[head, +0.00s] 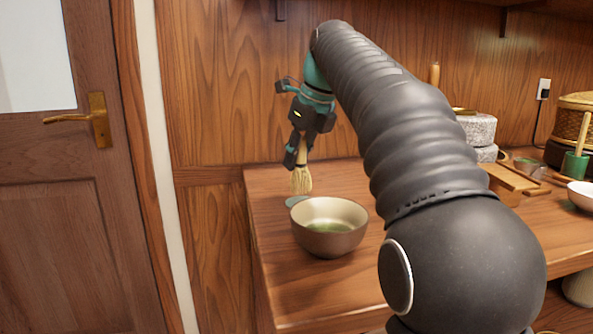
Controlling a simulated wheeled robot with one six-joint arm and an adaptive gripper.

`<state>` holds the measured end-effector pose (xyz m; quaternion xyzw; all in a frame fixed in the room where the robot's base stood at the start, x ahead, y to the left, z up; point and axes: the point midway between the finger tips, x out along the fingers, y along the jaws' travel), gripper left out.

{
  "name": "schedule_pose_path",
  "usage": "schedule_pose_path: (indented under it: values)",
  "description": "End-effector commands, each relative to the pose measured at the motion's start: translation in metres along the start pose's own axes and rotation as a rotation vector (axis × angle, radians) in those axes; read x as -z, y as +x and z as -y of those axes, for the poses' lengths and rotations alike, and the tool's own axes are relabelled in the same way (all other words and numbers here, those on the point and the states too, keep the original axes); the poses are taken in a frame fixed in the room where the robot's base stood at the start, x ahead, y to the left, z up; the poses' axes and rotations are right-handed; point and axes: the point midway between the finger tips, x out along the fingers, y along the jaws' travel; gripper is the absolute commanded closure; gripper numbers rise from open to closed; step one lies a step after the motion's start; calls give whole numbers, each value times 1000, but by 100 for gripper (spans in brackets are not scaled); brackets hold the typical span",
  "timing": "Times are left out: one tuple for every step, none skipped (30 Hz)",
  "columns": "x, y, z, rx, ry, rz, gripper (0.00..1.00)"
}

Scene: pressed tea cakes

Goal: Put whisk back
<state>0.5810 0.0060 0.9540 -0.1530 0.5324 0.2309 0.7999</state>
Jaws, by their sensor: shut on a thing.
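A bamboo whisk (302,180) points tines down in the head view, held by my gripper (298,152). My gripper is shut on its upper part, and the fingers hide some of the handle. A small grey-green disc (294,201) shows at the left of the counter, partly hidden behind the bowl. The whisk is above or just behind the disc; I cannot tell whether they touch. A beige bowl (328,243) with green tea in it stands in front of the whisk.
The wooden counter (290,290) is bare in front of the bowl. At the right are a stone mill (477,128), a wooden tray (512,180), a white bowl (581,195), a green cup (574,165) and a woven basket (575,118). A wood-panelled wall (220,90) stands behind.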

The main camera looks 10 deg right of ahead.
Motion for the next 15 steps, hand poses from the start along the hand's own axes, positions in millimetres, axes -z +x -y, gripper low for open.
schedule_pose_path:
  values:
    - [5, 9, 0, 0, 0, 0, 97]
    - [6, 12, 0, 0, 0, -1, 97]
    - [7, 15, 0, 0, 0, 0, 97]
    - [8, 16, 0, 1, 0, 1, 97]
    - [8, 17, 0, 1, 0, 1, 97]
    - [8, 18, 0, 1, 0, 1, 97]
    - [8, 18, 0, 1, 0, 1, 97]
    - [8, 18, 0, 1, 0, 1, 97]
    - [8, 17, 0, 1, 0, 1, 97]
    - [8, 17, 0, 1, 0, 1, 97]
    - [8, 17, 0, 1, 0, 1, 97]
    - [8, 17, 0, 1, 0, 1, 97]
    - [8, 17, 0, 1, 0, 1, 97]
    - [8, 18, 0, 1, 0, 1, 97]
    - [8, 19, 0, 1, 0, 0, 97]
